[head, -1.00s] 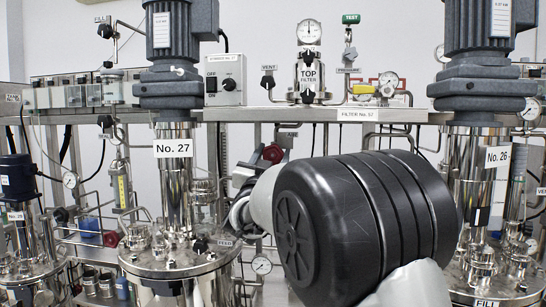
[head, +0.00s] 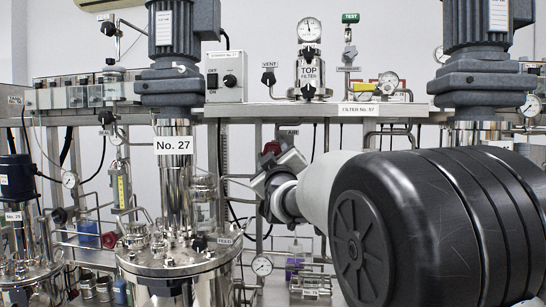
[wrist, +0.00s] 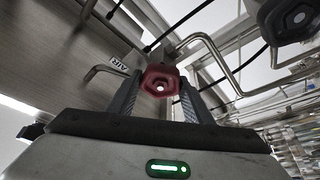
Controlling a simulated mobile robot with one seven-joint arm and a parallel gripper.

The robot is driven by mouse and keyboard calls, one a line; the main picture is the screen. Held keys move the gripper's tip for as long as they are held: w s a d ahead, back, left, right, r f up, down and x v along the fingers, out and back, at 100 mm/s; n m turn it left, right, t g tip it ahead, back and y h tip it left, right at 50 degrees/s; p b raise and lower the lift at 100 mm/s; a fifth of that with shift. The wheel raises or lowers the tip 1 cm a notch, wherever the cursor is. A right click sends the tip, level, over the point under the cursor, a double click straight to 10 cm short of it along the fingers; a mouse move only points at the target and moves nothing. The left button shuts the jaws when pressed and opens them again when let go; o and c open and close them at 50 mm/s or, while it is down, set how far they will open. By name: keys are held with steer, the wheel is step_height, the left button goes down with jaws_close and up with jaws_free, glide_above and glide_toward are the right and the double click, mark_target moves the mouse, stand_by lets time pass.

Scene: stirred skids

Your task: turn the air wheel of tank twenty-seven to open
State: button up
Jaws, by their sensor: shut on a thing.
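The tank labelled No. 27 (head: 174,146) stands left of centre in the head view. Right of it, below a small AIR label (head: 288,132), is the red air wheel (head: 272,148), partly covered by my gripper (head: 277,164). In the wrist view, the red wheel (wrist: 160,82) sits between the two fingers of my gripper (wrist: 158,79), which is shut on it. The AIR label (wrist: 117,62) shows just left of the fingers. I cannot tell how far the wheel is turned.
A bent metal pipe (wrist: 208,50) and a dark knob (wrist: 290,18) lie to the right of the fingers in the wrist view. Filter and gauge fittings (head: 309,70) stand on the shelf above. A pressure gauge (head: 262,265) hangs below my gripper.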

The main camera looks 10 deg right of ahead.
steer(key=n, duration=0.2)
steer(key=n+g+y, duration=0.1)
steer(key=n, duration=0.1)
steer(key=shift+n+y+b, duration=0.3)
steer(key=shift+n, duration=0.1)
steer(key=n+g, duration=0.1)
steer(key=n, duration=0.2)
steer(key=shift+y, duration=0.3)
steer(key=n+g+p, duration=0.2)
steer(key=n+p, duration=0.2)
steer(key=n, duration=0.1)
steer(key=shift+r+p, duration=0.1)
steer(key=shift+p, duration=0.3)
steer(key=n+g+h+p, duration=0.1)
steer(key=n+g+p, duration=0.1)
steer(key=n+p, duration=0.2)
steer(key=shift+n+p, duration=0.3)
steer(key=shift+p, duration=0.4)
steer(key=n+p, duration=0.1)
steer(key=n+g+h+p, duration=0.1)
steer(key=n+p, duration=0.1)
steer(key=shift+f, duration=0.25)
steer(key=shift+f+g+h+p, duration=0.1)
steer(key=shift+g+h+p, duration=0.2)
steer(key=shift+h+p, duration=0.15)
steer(key=shift+f+n, duration=0.1)
steer(key=shift+n, duration=0.2)
